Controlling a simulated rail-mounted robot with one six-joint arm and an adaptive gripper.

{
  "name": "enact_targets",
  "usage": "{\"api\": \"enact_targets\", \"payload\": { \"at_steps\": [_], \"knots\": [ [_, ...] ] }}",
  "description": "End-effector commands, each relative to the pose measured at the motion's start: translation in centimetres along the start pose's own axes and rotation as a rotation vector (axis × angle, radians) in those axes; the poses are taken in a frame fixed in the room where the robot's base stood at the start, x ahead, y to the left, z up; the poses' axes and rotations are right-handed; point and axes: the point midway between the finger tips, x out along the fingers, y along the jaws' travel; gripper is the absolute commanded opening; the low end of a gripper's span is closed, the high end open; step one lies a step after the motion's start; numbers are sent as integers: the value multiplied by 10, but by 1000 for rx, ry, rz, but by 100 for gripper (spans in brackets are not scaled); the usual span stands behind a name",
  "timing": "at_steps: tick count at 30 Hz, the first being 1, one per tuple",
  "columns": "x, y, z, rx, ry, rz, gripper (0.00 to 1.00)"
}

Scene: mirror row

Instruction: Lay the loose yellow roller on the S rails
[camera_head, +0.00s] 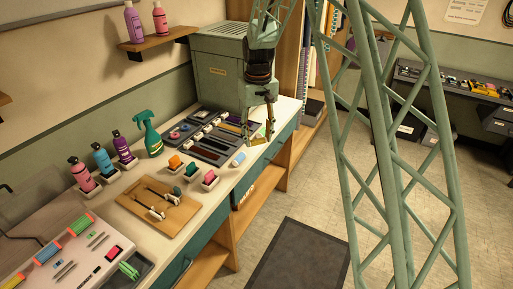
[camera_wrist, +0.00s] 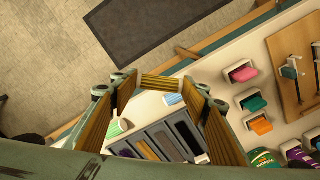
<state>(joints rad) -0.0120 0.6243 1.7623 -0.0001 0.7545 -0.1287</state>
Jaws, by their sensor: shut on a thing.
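My gripper (camera_head: 258,138) is low over the far end of the bench, in front of the grey-green cabinet. In the wrist view its fingers (camera_wrist: 162,92) are shut on a ribbed yellow-brown bar (camera_wrist: 160,83), which looks like the yellow roller. It lies crosswise between the fingertips. In the head view the fingers mostly hide it. A wooden board with two dark rails (camera_head: 171,196) lies on the bench, left of and nearer than my gripper. Its edge shows at the right of the wrist view (camera_wrist: 287,80). No letter S is readable.
A light blue roller (camera_head: 239,159) and small holders with orange (camera_head: 175,162), green and pink pieces stand between gripper and board. A dark divided tray (camera_head: 210,140) lies beside my gripper. Bottles and a green spray bottle (camera_head: 149,135) line the wall. A rack of coloured rollers (camera_head: 47,250) stands nearest.

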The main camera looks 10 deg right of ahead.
Motion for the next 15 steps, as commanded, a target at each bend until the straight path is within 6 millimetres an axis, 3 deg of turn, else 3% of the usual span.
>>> {"api": "enact_targets", "payload": {
  "at_steps": [9, 15],
  "knots": [
    [-38, 7, 1, 298, 2, 0, 35],
    [-52, 9, 2, 408, 0, 0, 35]
  ]
}}
